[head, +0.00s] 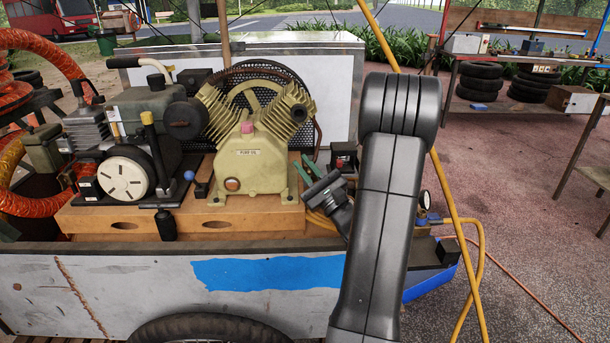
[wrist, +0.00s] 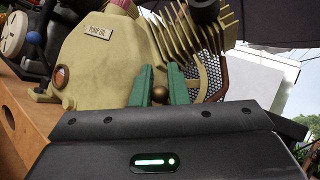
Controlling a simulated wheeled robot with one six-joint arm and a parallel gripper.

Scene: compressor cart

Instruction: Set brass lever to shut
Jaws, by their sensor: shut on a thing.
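The brass lever shows in the wrist view only as a round brass knob (wrist: 160,94) between my green fingers. The rest of the lever and its valve are hidden, so I cannot tell its angle. My gripper (wrist: 161,72) is shut on the lever, with one finger on each side of the knob. In the head view my gripper (head: 306,168) is at the right side of the olive compressor (head: 245,150), and the lever itself cannot be made out there.
The wooden base (head: 115,218) carries the compressor and a small engine (head: 125,175). A yellow hose (head: 440,190) and a gauge (head: 425,199) are right of my arm. Open pavement lies farther right.

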